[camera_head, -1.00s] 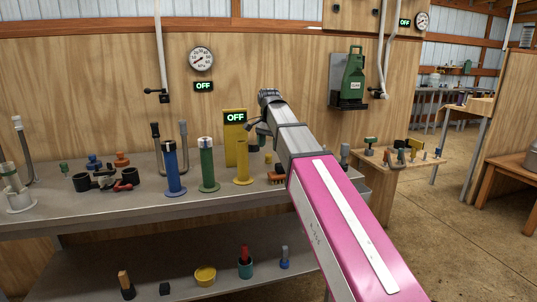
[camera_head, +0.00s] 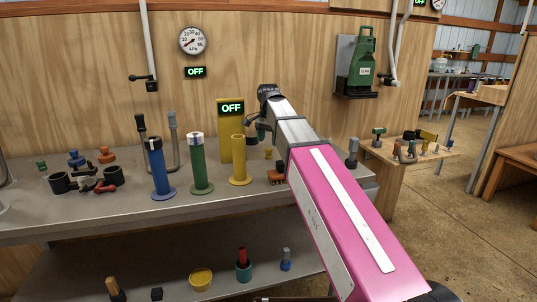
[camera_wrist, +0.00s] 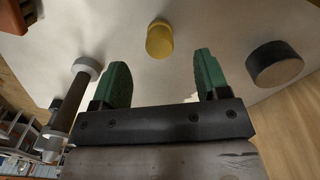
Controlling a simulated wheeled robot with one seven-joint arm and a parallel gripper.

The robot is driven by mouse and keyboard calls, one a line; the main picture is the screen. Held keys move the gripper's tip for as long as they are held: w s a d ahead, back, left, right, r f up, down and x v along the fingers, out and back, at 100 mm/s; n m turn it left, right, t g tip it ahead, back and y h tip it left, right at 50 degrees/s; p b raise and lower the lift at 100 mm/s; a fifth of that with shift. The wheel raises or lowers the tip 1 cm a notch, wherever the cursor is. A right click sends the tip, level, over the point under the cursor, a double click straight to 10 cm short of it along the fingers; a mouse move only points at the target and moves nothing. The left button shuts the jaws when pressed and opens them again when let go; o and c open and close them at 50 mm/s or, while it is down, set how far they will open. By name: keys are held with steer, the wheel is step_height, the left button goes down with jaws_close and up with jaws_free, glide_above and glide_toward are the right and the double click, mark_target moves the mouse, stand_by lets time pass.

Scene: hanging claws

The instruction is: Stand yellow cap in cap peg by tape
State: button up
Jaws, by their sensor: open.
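A short yellow cylinder, seemingly the yellow cap (camera_wrist: 159,42), is on the grey bench top in the wrist view, beyond the gap between my fingers. It is small in the head view (camera_head: 268,154), beside my arm. My gripper (camera_wrist: 152,78) is open and empty, its green fingers apart on either side of the cap's line, not touching it. In the head view my gripper (camera_head: 258,130) is above the bench, partly hidden by my arm. I cannot make out which thing is the cap peg or the tape.
Blue (camera_head: 159,170), green (camera_head: 199,165) and yellow (camera_head: 238,160) upright tubes stand on the bench (camera_head: 110,222), left of my arm. A yellow panel (camera_head: 226,150) reads OFF behind them. A dark round piece (camera_wrist: 275,64) lies right of the cap in the wrist view.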

mark_target(268, 149)
steer(key=shift+f, duration=2.75)
steer(key=c, duration=1)
